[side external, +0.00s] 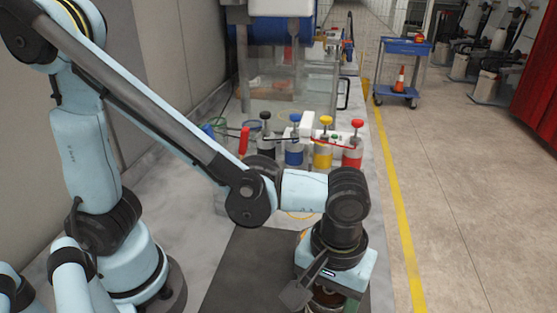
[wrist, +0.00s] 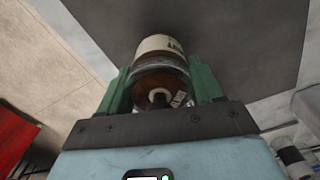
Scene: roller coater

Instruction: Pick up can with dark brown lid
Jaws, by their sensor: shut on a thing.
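The can with the dark brown lid (wrist: 162,48) shows at the top middle of the wrist view, its lid facing the camera. It has a pale label with dark lettering, and a small knob stands on the lid. My gripper (wrist: 161,84) has a green finger on each side of the can and is shut on it. In the side external view my gripper (side external: 332,298) points down at the bottom edge, over the front of the bench. There my own wrist and the frame edge hide most of the can. I cannot tell whether the can touches the surface.
Cans with black (side external: 265,128), blue (side external: 294,143), yellow (side external: 322,150) and red (side external: 353,150) parts stand in a row behind my wrist. A dark mat (side external: 245,270) lies on the bench. A blue cart (side external: 402,70) stands on the floor beyond the yellow line.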

